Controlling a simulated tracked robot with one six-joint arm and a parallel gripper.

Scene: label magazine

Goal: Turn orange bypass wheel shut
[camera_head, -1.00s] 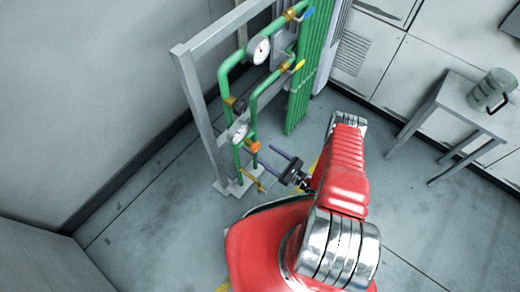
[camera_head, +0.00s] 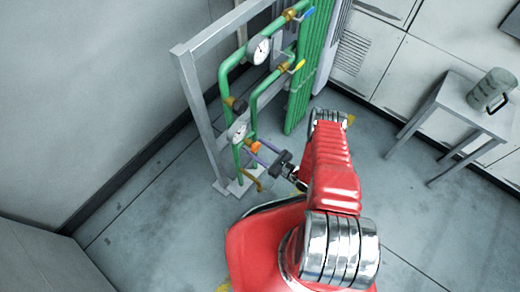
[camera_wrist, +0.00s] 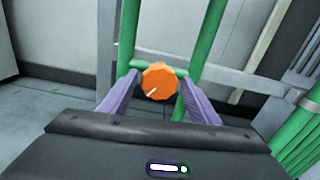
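The orange bypass wheel (camera_wrist: 160,81) is on a short horizontal green pipe in the wrist view, with a pale mark on its lower left face. It also shows low on the pipe stand in the head view (camera_head: 254,147). My gripper (camera_wrist: 158,100) is open, with one purple finger on each side of the wheel in the wrist view. In the head view my gripper (camera_head: 262,152) is level with the wheel and very near it. I cannot tell whether the fingers touch the wheel.
Green pipes (camera_head: 255,110) on a grey frame (camera_head: 197,105) carry white gauges (camera_head: 258,50) and a yellow-handled valve (camera_head: 292,66). A blue-handled valve (camera_head: 302,16) is at the top. A grey table (camera_head: 470,106) with a green mug-like container (camera_head: 490,90) stands at right. Floor between is clear.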

